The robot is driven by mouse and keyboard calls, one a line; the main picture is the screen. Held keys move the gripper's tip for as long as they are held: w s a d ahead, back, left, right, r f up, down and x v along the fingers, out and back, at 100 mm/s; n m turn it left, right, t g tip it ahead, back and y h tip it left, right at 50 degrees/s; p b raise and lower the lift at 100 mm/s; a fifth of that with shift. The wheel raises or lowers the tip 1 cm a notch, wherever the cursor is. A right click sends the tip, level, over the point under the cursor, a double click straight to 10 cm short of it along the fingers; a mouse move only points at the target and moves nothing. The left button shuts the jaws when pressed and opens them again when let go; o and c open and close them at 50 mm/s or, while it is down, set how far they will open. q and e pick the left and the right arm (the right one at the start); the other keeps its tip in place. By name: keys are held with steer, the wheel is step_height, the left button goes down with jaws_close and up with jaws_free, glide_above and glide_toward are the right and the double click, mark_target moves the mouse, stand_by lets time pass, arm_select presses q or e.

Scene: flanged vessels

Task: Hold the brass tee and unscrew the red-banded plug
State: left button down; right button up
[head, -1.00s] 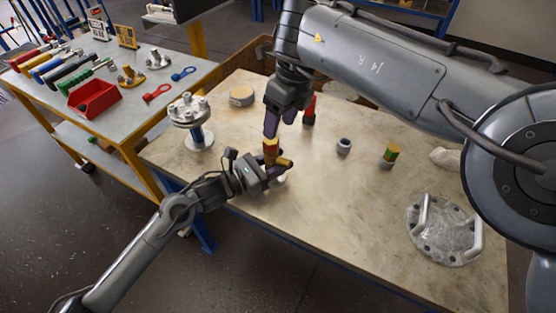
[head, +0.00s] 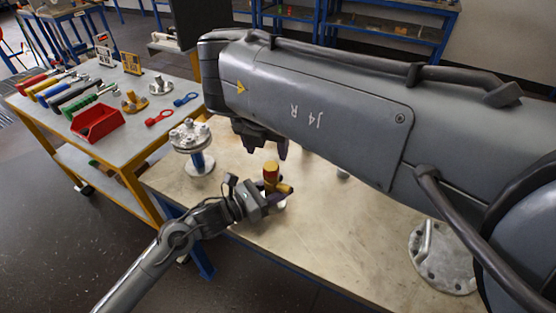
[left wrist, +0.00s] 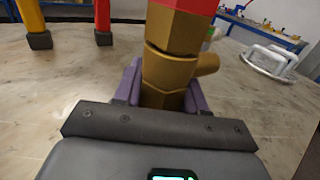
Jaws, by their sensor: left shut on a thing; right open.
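The brass tee (head: 284,188) stands upright near the front left of the table, its side branch pointing right. It also shows in the left wrist view (left wrist: 165,75). My left gripper (head: 268,200) is shut on the tee's lower body, a purple finger (left wrist: 194,95) on each side. The red-banded plug (head: 271,166) sits on top of the tee; in the left wrist view its brass hex (left wrist: 174,30) shows a dark groove below it. I cannot tell how far it is threaded in.
A flanged vessel (head: 190,135) stands left of the tee. A flange with handles (head: 440,260) lies at the right. A grey ring (head: 343,172) is mostly hidden by my right arm. A side table holds a red bin (head: 97,122) and tools. The front middle is clear.

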mark_target(271, 166)
steer(key=shift+x, duration=4.75)
steer(key=shift+w, duration=0.1)
steer(key=shift+c, duration=0.2)
